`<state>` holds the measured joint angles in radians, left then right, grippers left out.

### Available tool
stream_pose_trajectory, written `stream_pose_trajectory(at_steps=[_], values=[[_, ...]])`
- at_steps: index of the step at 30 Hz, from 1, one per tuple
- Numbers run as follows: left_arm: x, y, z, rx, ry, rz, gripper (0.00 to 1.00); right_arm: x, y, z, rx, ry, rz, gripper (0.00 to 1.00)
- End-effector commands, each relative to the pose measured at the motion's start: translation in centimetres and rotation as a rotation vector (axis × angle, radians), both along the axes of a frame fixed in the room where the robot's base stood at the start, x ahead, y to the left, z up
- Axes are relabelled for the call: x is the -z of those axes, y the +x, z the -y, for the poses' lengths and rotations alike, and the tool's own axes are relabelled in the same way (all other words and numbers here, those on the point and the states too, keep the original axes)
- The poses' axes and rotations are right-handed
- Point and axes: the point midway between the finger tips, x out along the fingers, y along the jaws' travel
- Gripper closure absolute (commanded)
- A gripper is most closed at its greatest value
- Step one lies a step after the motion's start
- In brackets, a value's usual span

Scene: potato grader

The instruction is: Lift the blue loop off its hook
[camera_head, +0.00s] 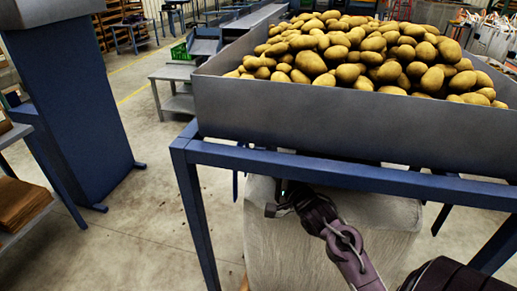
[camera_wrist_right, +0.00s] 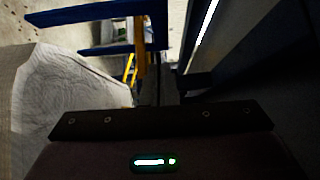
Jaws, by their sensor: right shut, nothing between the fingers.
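My right gripper (camera_head: 280,208) is under the front rail of the blue frame, at the top of a large whitish bag. It is shut with nothing held. In the right wrist view its dark mount fills the bottom, and the fingers are hard to make out. The whitish bag (camera_head: 290,250) hangs or stands below the frame; it also shows in the right wrist view (camera_wrist_right: 75,95) at the left. I cannot make out a blue loop or its hook in either view; the gripper and the frame's shadow cover that area. My left gripper is not in view.
A grey hopper (camera_head: 330,120) full of potatoes (camera_head: 370,55) sits on the blue frame (camera_head: 190,200), whose rail and legs surround my right arm closely. A blue machine column (camera_head: 75,105) and a shelf with brown sacks (camera_head: 20,205) stand left. Concrete floor between is clear.

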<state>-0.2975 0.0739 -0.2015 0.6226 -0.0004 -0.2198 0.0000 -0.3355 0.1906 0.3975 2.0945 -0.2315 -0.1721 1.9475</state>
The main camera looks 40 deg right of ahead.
Motion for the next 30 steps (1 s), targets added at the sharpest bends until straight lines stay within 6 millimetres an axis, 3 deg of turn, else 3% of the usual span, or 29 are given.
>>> stream_pose_trajectory(at_steps=[5, 18, 30], values=[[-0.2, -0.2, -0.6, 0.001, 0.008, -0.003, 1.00, -0.8, 1.4, 0.0, -0.004, 0.013, 0.014, 1.00], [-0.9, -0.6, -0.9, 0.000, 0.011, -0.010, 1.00, -1.0, 8.7, 0.6, -0.003, 0.010, 0.012, 1.00], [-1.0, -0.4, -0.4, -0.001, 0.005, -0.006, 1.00, -0.9, 9.9, 0.7, -0.001, 0.009, 0.011, 1.00]])
